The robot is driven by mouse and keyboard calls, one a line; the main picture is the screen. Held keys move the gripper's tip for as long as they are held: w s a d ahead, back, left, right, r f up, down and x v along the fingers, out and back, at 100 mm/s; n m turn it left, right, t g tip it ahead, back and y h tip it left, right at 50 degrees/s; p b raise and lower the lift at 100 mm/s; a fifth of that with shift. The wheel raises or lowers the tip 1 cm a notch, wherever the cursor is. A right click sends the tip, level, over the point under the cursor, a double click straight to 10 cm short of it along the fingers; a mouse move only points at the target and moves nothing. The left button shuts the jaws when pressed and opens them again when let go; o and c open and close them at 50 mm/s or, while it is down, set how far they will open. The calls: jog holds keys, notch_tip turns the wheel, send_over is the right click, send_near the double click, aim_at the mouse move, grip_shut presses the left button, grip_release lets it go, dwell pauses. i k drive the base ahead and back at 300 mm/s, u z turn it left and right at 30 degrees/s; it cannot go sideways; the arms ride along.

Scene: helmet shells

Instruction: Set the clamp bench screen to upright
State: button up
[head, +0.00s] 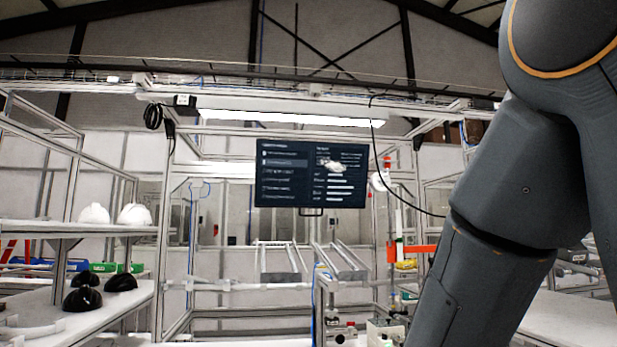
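The bench screen (311,175) is a dark, wide panel with lines of white text and a small picture on it. It hangs in the middle of the head view, under a bright lamp bar, with a small handle (311,212) at its lower edge. I cannot tell its exact tilt from this view. My arm fills the right side of the picture, apart from the screen. My gripper is not in view.
An aluminium frame (165,220) surrounds the screen. White helmet shells (133,214) stand on a left shelf, dark ones (83,298) below. Two sloped rails (281,262) sit under the screen. Small fixtures (340,332) stand at the bottom middle. A dark cable hangs right of the screen.

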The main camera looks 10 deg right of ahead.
aim_at(300, 175)
jog(key=z, duration=0.05)
jog(key=i, duration=1.6)
jog(key=u, duration=0.05)
